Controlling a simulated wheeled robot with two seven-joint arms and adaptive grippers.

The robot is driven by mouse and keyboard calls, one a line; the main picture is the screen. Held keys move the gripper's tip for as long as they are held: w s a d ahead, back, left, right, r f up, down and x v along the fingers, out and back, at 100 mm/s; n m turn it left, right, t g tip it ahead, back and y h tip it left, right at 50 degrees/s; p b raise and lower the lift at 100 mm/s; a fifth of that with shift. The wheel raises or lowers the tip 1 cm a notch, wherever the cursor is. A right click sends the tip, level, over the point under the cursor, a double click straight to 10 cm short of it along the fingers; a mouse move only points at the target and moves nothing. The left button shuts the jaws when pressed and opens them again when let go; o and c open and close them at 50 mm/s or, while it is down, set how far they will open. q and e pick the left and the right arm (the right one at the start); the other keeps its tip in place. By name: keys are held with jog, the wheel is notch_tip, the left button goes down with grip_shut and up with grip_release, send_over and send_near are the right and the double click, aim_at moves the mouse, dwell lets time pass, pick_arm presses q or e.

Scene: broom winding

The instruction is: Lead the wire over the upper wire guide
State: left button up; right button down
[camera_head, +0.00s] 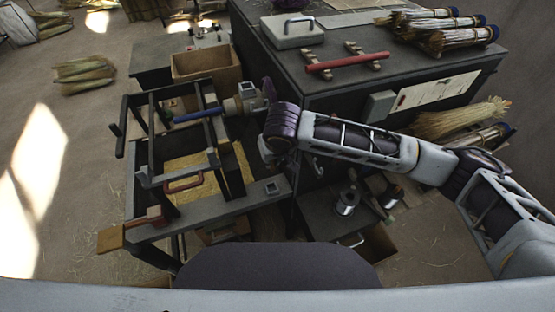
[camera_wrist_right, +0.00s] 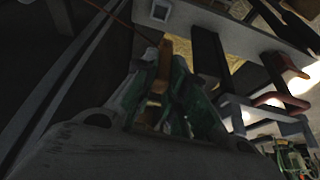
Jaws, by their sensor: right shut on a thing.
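My right gripper (camera_wrist_right: 165,85) is shut on a small tan piece (camera_wrist_right: 165,50) in the wrist view. A thin reddish wire (camera_wrist_right: 120,22) runs from this piece up to the left. In the head view the right gripper (camera_head: 270,158) hangs at the right side of the winding frame (camera_head: 210,208), mostly hidden by my wrist. A small square fitting (camera_head: 272,187) sits on the frame's bar just below it; it also shows in the wrist view (camera_wrist_right: 160,10). I cannot tell which part is the upper wire guide. My left gripper is out of view.
A blue broom handle (camera_head: 197,115) lies in the machine, by a grey chuck (camera_head: 243,104). A wire spool (camera_head: 347,203) stands on a low shelf to the right. The dark workbench (camera_head: 345,85) blocks the upper right. Open floor (camera_head: 85,135) lies left.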

jog(key=shift+w+a+r+p, duration=1.05)
jog(key=shift+r+p, duration=2.8)
jog(key=shift+r, duration=8.65)
jog(key=shift+w+a, duration=3.2)
jog(key=shift+w, duration=2.8)
notch_tip(320, 180, down, 8)
jog(key=b, duration=0.1)
jog(key=shift+f+b, duration=0.15)
jog(key=shift+b, duration=0.2)
